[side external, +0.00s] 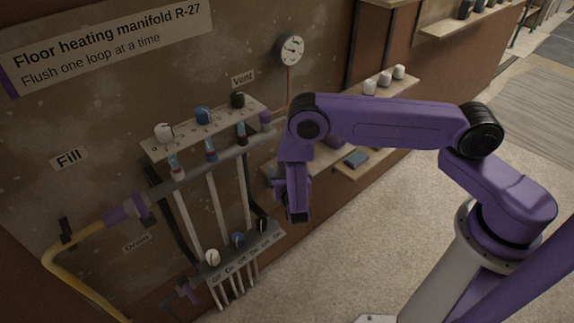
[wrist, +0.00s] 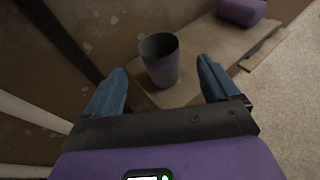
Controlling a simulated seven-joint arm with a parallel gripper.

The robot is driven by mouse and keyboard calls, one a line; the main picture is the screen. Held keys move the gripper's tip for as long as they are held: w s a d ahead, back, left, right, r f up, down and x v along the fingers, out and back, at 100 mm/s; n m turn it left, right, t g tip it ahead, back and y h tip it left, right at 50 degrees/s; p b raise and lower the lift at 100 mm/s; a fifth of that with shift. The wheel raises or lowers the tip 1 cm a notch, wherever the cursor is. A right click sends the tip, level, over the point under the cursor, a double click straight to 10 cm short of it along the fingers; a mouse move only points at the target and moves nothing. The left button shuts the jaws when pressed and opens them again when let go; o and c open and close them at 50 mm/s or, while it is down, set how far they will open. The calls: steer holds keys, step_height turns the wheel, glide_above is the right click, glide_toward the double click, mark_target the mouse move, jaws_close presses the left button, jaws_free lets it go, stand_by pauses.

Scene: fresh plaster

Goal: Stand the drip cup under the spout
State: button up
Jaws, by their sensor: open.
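My gripper (wrist: 162,72) is open, with one blue finger to each side of the cup and gaps between. In the side view my gripper (side external: 293,212) points down beside the manifold's right end, and I cannot make out the cup there. I cannot tell which fitting is the spout.
The manifold (side external: 215,155) with several knobs and pipes stands left of my gripper. A yellow hose (side external: 62,255) runs at far left. A purple object (wrist: 242,10) lies farther along the shelf. A blue item (side external: 356,158) sits on another shelf.

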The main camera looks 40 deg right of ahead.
steer(key=shift+v, duration=2.3)
steer(key=s+d+r+m+g+h, duration=0.1)
steer(key=s+r+m+g, duration=0.25)
steer(key=r, duration=0.35)
steer(key=s+d+r+m+g, duration=0.2)
steer(key=s+r+m, duration=0.25)
steer(key=r, duration=0.35)
steer(key=s+d+r+m+g+y, duration=0.1)
steer(key=s+r+m+g+y, duration=0.2)
steer(key=s, duration=0.8)
steer(key=s+r+m+g+y, duration=0.3)
steer(key=s+r+m+y, duration=0.2)
steer(key=s+r, duration=0.3)
steer(key=s+y, duration=0.1)
steer(key=s, duration=0.2)
steer(key=shift+d+y, duration=0.4)
steer(key=shift+s, duration=0.1)
